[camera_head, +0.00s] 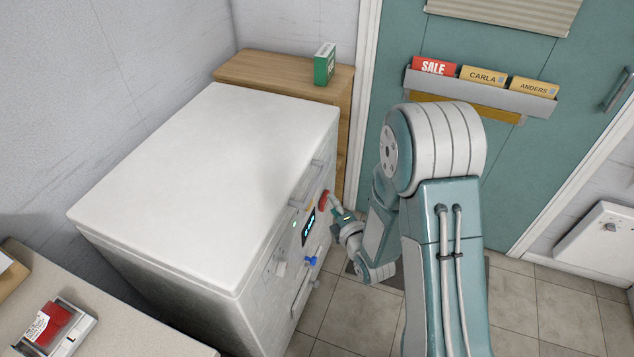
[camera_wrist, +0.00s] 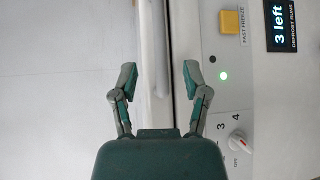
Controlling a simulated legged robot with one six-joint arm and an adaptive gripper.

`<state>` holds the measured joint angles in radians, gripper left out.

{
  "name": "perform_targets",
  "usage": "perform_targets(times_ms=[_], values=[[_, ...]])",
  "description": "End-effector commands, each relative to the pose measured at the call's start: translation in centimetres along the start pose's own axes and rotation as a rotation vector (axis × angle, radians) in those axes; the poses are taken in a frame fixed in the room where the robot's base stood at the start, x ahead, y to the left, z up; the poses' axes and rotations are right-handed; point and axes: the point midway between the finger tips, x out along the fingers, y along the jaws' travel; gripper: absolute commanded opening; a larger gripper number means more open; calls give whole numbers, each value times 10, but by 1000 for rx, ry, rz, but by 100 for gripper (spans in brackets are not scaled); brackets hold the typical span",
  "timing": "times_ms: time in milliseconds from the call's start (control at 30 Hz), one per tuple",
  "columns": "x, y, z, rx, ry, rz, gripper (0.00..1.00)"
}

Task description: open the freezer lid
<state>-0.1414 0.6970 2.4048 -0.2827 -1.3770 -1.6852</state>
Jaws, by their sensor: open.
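The white chest freezer's lid (camera_head: 205,150) lies flat and shut in the head view. A pale handle (camera_head: 306,186) runs along its front edge. My gripper (camera_head: 338,208) is in front of the freezer's front face. In the wrist view my gripper (camera_wrist: 158,78) is open and empty. Its two fingers are spread on either side of a pale upright bar (camera_wrist: 154,35), which looks like the lid handle. I see no finger touching the bar, and how far it is from the fingertips is hard to tell.
The front panel has a yellow button (camera_wrist: 233,21), a display (camera_wrist: 291,25), a dial (camera_wrist: 239,142), a red part (camera_head: 324,200) and a blue part (camera_head: 311,261). A wooden cabinet (camera_head: 270,68) stands behind, a counter (camera_head: 110,327) at lower left. Tiled floor (camera_head: 520,310) is open at right.

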Motion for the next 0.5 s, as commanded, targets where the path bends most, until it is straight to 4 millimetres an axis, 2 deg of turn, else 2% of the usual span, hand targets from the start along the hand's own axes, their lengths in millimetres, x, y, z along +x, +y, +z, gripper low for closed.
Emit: perform_targets(times_ms=[167,500], values=[[8,-2,-2,-21,5,18,60],[67,-1,-2,-18,4,18,60]])
